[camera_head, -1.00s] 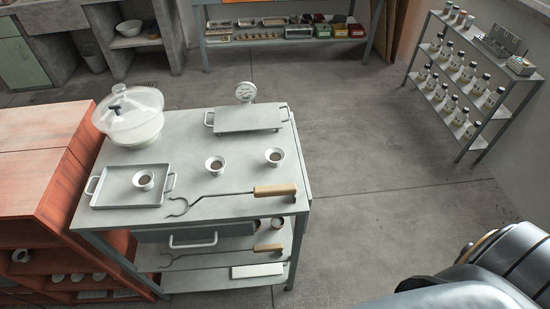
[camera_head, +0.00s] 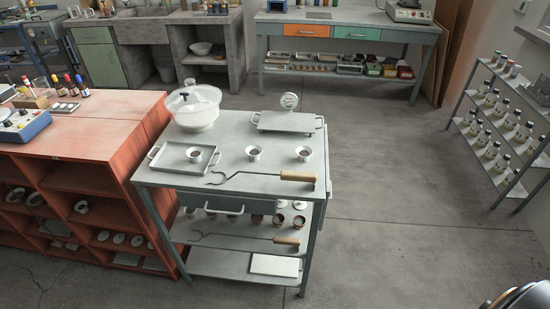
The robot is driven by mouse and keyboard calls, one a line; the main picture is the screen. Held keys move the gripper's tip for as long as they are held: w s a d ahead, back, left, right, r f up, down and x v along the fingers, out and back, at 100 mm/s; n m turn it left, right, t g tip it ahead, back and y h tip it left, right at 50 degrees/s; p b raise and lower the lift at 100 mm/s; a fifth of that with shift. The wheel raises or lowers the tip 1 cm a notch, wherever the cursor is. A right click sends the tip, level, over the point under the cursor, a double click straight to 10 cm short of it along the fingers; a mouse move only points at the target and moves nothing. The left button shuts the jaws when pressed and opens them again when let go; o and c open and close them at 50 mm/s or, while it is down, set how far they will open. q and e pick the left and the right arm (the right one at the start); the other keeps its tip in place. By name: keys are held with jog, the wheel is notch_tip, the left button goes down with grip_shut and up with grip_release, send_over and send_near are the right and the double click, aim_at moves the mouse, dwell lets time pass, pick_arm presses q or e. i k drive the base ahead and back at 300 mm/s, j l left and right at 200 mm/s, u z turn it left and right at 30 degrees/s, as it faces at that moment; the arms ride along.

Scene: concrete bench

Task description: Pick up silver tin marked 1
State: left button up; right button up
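I cannot make out a silver tin marked 1 in the head view; any markings are too small to read. Several small brown and white containers (camera_head: 278,219) stand on the cart's middle shelf, partly shaded. Neither of my grippers is in view; only a dark piece of my arm shows at the bottom right corner.
The cart also holds a lidded glass vessel (camera_head: 194,110), a flat plate with a gauge (camera_head: 288,101) and a wooden-handled tool (camera_head: 297,177). A red shelf unit (camera_head: 90,140) adjoins the left. A bottle rack (camera_head: 497,125) stands right. Floor between cart and rack is clear.

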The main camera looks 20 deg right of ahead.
aim_at(304, 153)
jog(key=l+u, duration=0.2)
jog(key=u, duration=0.2)
jog(key=i+l+u, duration=0.1)
jog(key=l+u, duration=0.4)
jog(key=u, duration=0.25)
jog(key=l+u, duration=0.25)
jog(key=u, duration=0.15)
jog(key=k+l, duration=0.15)
jog(key=l, duration=0.35)
jog(key=k+l, duration=0.1)
jog(key=l, duration=0.35)
jog(key=k+l, duration=0.15)
jog(key=l, duration=0.35)
jog(key=k+l, duration=0.1)
jog(key=l, duration=0.4)
jog(key=k+l, duration=0.15)
jog(key=l, duration=0.3)
jog(key=k+l, duration=0.1)
jog(key=l, duration=0.4)
jog(key=k+l, duration=0.15)
jog(key=l, duration=0.35)
jog(key=k+l, duration=0.1)
jog(key=l, duration=0.35)
